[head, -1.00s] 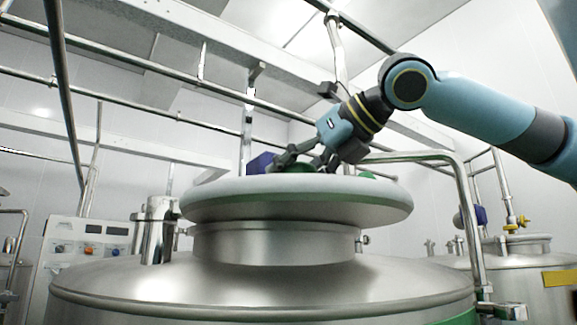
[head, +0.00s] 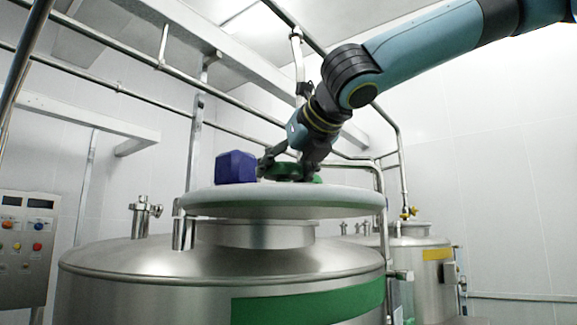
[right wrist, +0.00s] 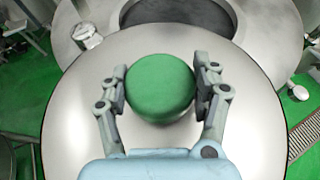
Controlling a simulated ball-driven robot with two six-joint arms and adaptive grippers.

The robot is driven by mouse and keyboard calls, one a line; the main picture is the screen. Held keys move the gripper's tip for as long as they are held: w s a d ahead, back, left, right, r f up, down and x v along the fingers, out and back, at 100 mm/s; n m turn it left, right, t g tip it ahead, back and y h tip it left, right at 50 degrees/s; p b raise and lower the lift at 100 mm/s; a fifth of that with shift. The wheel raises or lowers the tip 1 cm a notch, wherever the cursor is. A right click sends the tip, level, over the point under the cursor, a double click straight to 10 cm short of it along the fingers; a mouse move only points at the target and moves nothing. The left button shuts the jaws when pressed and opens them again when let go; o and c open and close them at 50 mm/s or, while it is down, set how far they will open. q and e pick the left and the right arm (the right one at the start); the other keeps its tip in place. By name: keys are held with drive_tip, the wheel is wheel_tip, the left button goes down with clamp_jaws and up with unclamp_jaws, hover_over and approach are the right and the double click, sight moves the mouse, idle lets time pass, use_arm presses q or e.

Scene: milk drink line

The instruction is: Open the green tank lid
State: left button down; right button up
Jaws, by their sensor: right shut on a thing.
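The tank lid is a wide pale disc (head: 283,201) above the steel neck (head: 255,235) of the near tank, which has a green band (head: 310,303). The lid is offset to the right of the neck; I cannot tell whether they touch. My right gripper (head: 291,168) is shut on the round green knob on top of the lid. In the right wrist view the knob (right wrist: 160,88) sits between the fingers (right wrist: 160,85). There the lid (right wrist: 75,95) covers only part of a dark round area (right wrist: 175,12) at the top. My left gripper is not in view.
A purple block (head: 236,167) shows at the lid's left. A bent steel pipe (head: 381,190) rises close to the lid's right edge. A control panel (head: 25,245) stands at the left, and a second tank (head: 420,260) with a yellow label stands at the right.

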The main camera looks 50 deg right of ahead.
drive_tip(key=shift+r, duration=0.1)
idle(0.3)
drive_tip(key=o, duration=1.6)
drive_tip(key=shift+o, duration=0.2)
drive_tip(key=v, duration=1.2)
drive_tip(key=shift+a, duration=0.15)
